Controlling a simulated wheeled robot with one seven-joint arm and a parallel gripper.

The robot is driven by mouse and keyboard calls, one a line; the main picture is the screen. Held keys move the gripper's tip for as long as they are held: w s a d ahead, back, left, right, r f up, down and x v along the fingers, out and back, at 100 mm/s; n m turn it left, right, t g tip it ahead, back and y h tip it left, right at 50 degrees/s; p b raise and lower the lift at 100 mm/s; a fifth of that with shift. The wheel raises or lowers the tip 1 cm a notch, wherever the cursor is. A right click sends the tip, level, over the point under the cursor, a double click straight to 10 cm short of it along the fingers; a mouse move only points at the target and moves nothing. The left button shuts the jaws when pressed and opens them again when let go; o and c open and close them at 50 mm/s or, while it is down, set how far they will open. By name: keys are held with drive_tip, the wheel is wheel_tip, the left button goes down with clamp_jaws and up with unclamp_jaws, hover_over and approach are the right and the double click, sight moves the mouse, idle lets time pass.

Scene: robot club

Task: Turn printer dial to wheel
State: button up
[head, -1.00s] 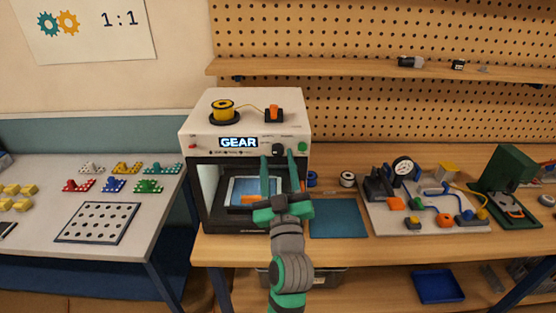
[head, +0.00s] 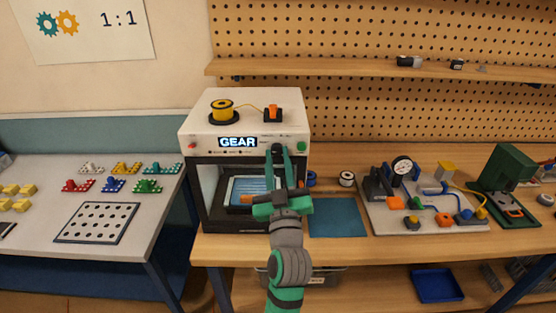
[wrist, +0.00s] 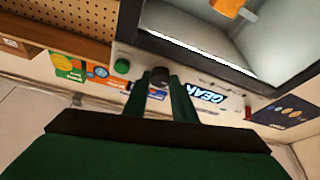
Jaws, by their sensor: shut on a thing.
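The printer (head: 192,165) is a white box with a dark open front. Its display (head: 238,142) reads GEAR, and the display also shows in the wrist view (wrist: 206,94). A dark dial (head: 276,148) sits on the front panel right of the display. My gripper (head: 276,153) is at the panel with its green fingers shut on the dial, which also shows between the fingertips in the wrist view (wrist: 160,76). The dial's pointer direction is too small to tell.
A green button (head: 301,146) is right of the dial and a red button (head: 192,146) is far left on the panel. A yellow spool (head: 222,110) stands on the printer. A blue mat (head: 337,217) and a pressure-gauge board (head: 440,222) lie to the right.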

drive_tip(key=shift+m, duration=0.3)
drive_tip(key=m+h, duration=0.1)
drive_tip(key=m, duration=0.1)
drive_tip(key=m+h, duration=0.1)
drive_tip(key=m, duration=0.1)
drive_tip(key=m+h, duration=0.2)
drive_tip(key=shift+a, duration=0.35)
drive_tip(key=m+h, duration=0.1)
drive_tip(key=m, duration=0.2)
drive_tip(key=m+g+h, duration=0.1)
drive_tip(key=m, duration=0.2)
drive_tip(key=m+h, duration=0.2)
drive_tip(key=m, duration=0.1)
drive_tip(key=shift+a+r+m+g, duration=0.15)
drive_tip(key=shift+m+g, duration=0.15)
drive_tip(key=shift+g, duration=0.1)
drive_tip(key=shift+m, duration=0.3)
drive_tip(key=o, duration=1)
drive_tip(key=shift+o, duration=0.2)
drive_tip(key=v, duration=1)
drive_tip(key=shift+s+a, duration=0.2)
drive_tip(key=shift+s, duration=0.1)
